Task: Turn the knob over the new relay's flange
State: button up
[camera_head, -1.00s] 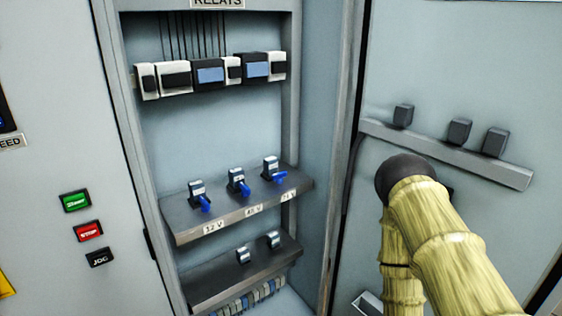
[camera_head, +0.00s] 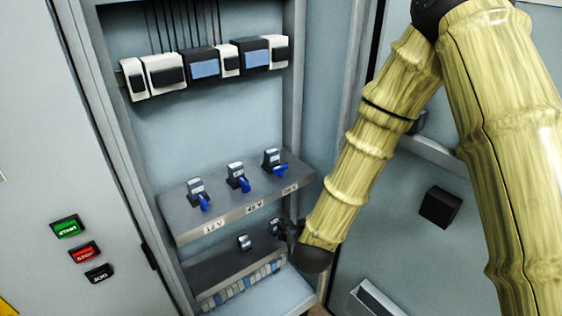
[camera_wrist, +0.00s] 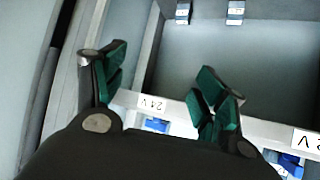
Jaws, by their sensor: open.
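On the upper shelf (camera_head: 232,214) three relays stand in a row: a left one (camera_head: 197,187), a middle one (camera_head: 236,171) and a right one (camera_head: 271,158). Each has a blue knob; the left knob (camera_head: 204,202) and middle knob (camera_head: 243,185) point toward the front, the right knob (camera_head: 279,170) more sideways. I cannot tell which relay is new. My gripper (camera_head: 280,229) is below the right relay, by the lower shelf, partly hidden by my arm. In the wrist view its green-padded fingers (camera_wrist: 160,88) are apart and empty, near the 24 V label (camera_wrist: 152,104).
The lower shelf (camera_head: 225,268) holds two small relays, one (camera_head: 243,242) clear and one close to my gripper. The cabinet's right side wall (camera_head: 322,120) and a black box (camera_head: 440,207) on the right panel are close to my arm.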

aim_at(281, 168)
jog(key=w+a+r+t+p, duration=0.1)
jog(key=w+a+r, duration=0.1)
jog(key=r, duration=0.5)
jog(key=w+a+r+t+p, duration=0.1)
jog(key=w+a+r, duration=0.15)
jog(key=r, duration=0.45)
jog(key=shift+d+p+x, duration=0.15)
jog(key=shift+p+x, duration=0.55)
jog(key=shift+x, duration=2.05)
jog(key=shift+d+p+x, duration=0.15)
jog(key=shift+p+x, duration=0.55)
jog(key=shift+x, duration=2.05)
jog(key=shift+a, duration=0.15)
jog(key=c, duration=1.4)
jog(key=shift+t, duration=0.3)
